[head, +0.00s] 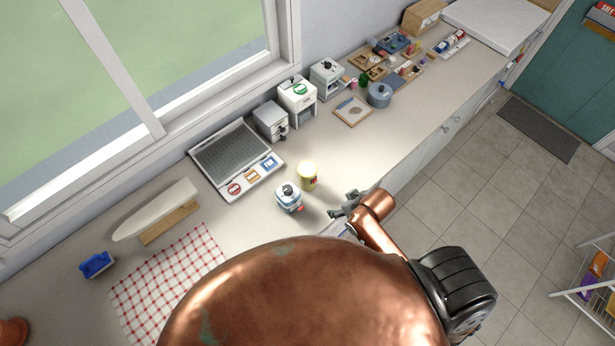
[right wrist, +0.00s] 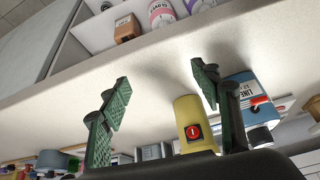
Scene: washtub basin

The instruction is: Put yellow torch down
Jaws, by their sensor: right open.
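The yellow torch (head: 308,178) stands upright on the pale counter (head: 245,222) in the head view. It also shows in the right wrist view (right wrist: 188,108), with a red square switch on its side. My right gripper (head: 345,206) is to the right of the torch and apart from it, near the counter's front edge. In the right wrist view its green-padded fingers (right wrist: 160,75) are spread with nothing held, and the torch appears beyond them, closer to the right finger. My left gripper is not in view.
A blue-and-white labelled container (head: 289,198) stands close beside the torch. Behind are a grey panel tray (head: 237,155) and small white boxes (head: 297,100). A checked cloth (head: 165,280), a white board (head: 155,210) and a blue item (head: 97,264) lie left. Counter right of the torch is mostly clear.

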